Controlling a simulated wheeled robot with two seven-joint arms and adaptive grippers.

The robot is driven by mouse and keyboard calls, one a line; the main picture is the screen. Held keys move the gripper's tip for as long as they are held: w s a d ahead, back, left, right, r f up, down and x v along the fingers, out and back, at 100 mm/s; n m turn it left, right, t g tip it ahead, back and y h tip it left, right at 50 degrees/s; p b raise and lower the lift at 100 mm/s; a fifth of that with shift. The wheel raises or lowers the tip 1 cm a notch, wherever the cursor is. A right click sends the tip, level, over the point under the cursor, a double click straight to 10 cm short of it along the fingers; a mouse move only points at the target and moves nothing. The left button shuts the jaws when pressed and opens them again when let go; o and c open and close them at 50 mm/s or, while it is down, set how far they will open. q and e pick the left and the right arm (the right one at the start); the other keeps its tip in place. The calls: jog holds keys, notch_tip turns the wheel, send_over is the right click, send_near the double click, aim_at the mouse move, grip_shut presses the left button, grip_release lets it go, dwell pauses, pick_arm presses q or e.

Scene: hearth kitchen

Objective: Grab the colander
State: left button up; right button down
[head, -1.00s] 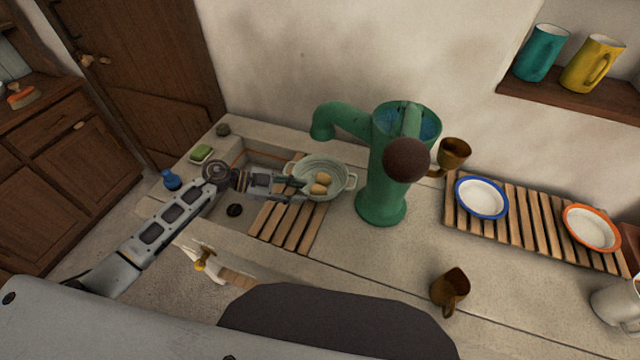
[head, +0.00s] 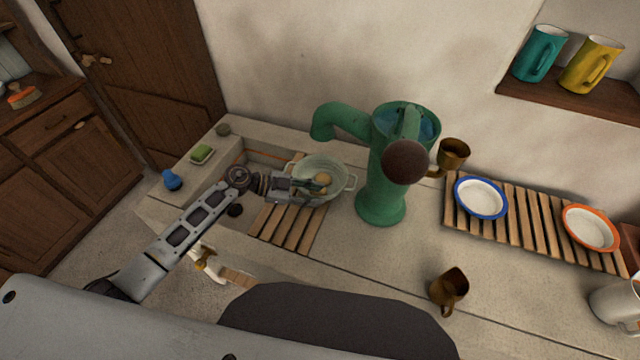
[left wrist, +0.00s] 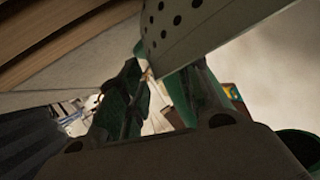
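The pale green colander (head: 336,190) sits on the sink's left side of the pump, partly over a slatted wooden rack (head: 287,230). A tan, egg-shaped item (head: 323,179) shows inside it. My left gripper (head: 313,188) is at the colander's near-left rim, with its fingers over the bowl, hiding part of the rim and contents. In the left wrist view, the colander's wall with holes (left wrist: 190,25) reaches down towards the gap between my fingers (left wrist: 160,95). The fingers are apart; I cannot tell whether they touch the wall. My right gripper is not in view.
A green pump (head: 381,190) stands close to the colander's right. A brown mug (head: 453,155) is behind it and another (head: 449,288) near the front. A rack with a blue-rimmed plate (head: 481,198) and an orange-rimmed plate (head: 590,228) lies right. Green soap (head: 202,154) is left.

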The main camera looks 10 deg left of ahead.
pick_arm(q)
grip_shut()
dwell(0.4)
jog(key=shift+r, duration=0.2)
dwell(0.3)
notch_tip(320, 180, up, 7)
jog(key=s+a, duration=0.2)
jog(key=s, duration=0.7)
jog(key=s+a, duration=0.1)
jog(key=s, duration=0.9)
jog(key=shift+s+a+f, duration=0.15)
jog(key=shift+s+a, duration=0.1)
jog(key=shift+a, duration=0.15)
dwell(0.8)
dwell(0.7)
